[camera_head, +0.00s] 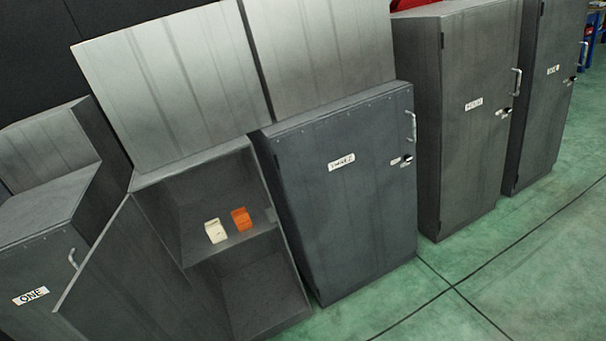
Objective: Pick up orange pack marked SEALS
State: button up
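A small orange pack (241,219) stands on the shelf inside an open grey cabinet, left of the picture's middle. Any marking on it is too small to read. A cream-white pack (215,231) stands just to its left on the same shelf. My gripper does not show in this view, and nothing is seen touching the orange pack.
The open cabinet (165,255) has its door swung out to the left. Closed cabinets stand beside it: one marked ONE (31,296) at left, a labelled one (345,195) at right, and more farther right. The green floor (510,265) is clear at lower right.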

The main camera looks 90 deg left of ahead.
aim_at(241, 220)
jog(key=u, duration=0.05)
jog(key=i, duration=1.8)
jog(key=u, duration=4)
jog(key=i, duration=1.4)
